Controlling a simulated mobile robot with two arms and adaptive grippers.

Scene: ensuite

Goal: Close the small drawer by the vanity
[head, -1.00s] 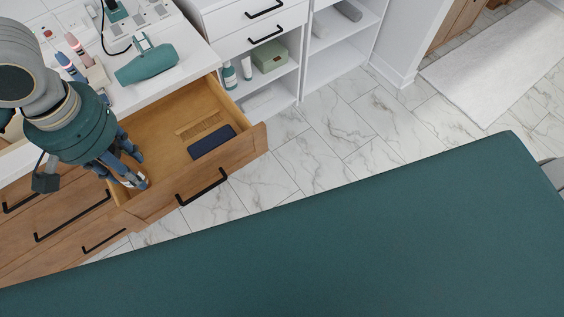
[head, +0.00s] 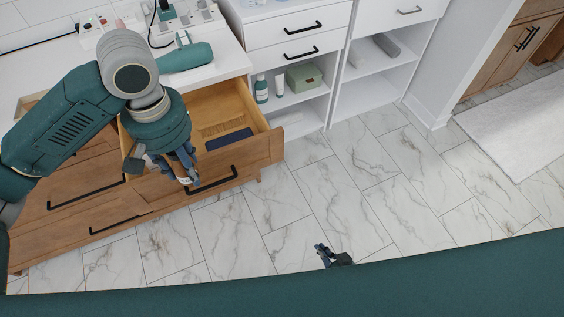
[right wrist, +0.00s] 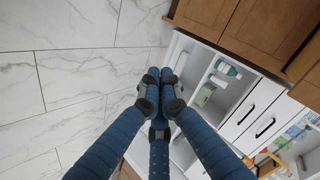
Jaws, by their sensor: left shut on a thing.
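The wooden drawer (head: 262,149) by the vanity stands open, with a tan comb-like item (head: 222,126) and a dark blue flat item (head: 229,139) inside. Its front carries a black bar handle (head: 222,181). My left gripper (head: 191,178) reaches down over the drawer front and is shut at the left end of this handle; its fingers hide the exact contact. My right gripper (head: 327,256) is low over the floor, apart from the drawer. In the right wrist view its fingertips (right wrist: 159,76) are together with nothing visible between them.
The vanity top (head: 222,67) holds a teal hair dryer (head: 186,57). White shelves (head: 302,111) with bottles and a green box (head: 304,77) stand right of the drawer. Marble-tiled floor (head: 330,195) is clear before it. A white rug (head: 510,130) lies at right.

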